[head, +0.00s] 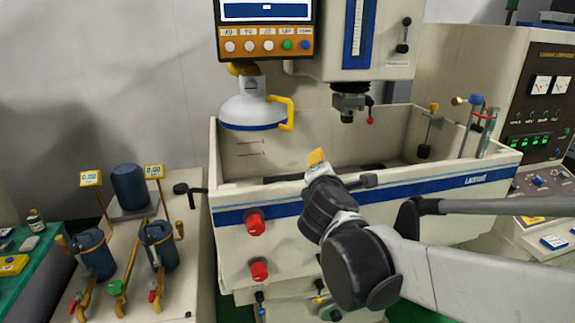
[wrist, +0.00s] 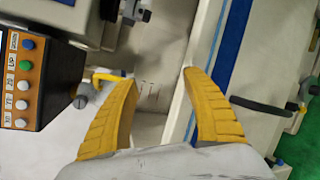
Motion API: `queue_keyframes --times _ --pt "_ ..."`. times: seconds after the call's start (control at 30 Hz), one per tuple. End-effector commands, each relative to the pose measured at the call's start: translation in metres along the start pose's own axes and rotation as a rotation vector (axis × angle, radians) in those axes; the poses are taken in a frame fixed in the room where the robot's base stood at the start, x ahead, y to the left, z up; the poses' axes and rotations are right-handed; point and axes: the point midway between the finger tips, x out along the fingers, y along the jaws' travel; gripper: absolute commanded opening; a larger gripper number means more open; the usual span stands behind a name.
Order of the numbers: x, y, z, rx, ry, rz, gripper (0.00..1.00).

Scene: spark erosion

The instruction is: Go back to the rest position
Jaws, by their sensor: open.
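My gripper (head: 317,158) is in the middle of the head view, in front of the machine's tank, with a yellow finger showing near the tank's front rim. The rest of it is hidden behind my wrist. In the wrist view its two yellow fingers (wrist: 160,92) are spread apart with nothing between them. The white tank (head: 365,208) with a blue stripe lies behind and below my arm. My arm reaches in from the lower right.
A control panel (head: 266,38) and a white lamp-like head (head: 252,108) with a yellow handle are above the tank's left side. Red knobs (head: 255,224) stick out of the tank's front. A bench with blue pots (head: 92,255) stands at left. A dark cabinet (head: 545,100) is at right.

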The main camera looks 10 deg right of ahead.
Motion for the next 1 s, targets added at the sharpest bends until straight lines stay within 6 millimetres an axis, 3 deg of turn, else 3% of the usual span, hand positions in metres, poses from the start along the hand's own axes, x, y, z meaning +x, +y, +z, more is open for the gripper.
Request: queue_keyframes --times 0.23,0.33,0.47,0.6,0.7,0.83,1.0 --pt "0.000 -0.001 0.000 0.005 0.000 -0.002 0.57" --pt "-0.004 -0.022 -0.003 0.094 0.005 -0.035 0.57" --pt "-0.024 -0.095 -0.017 0.437 0.014 -0.171 0.57" --pt "-0.062 -0.195 -0.055 0.947 0.006 -0.396 0.57" --pt "-0.093 -0.253 -0.089 1.271 -0.017 -0.561 0.57" --pt "-0.128 -0.300 -0.129 1.583 -0.054 -0.746 0.57" --pt "-0.152 -0.322 -0.155 1.776 -0.088 -0.876 0.57"
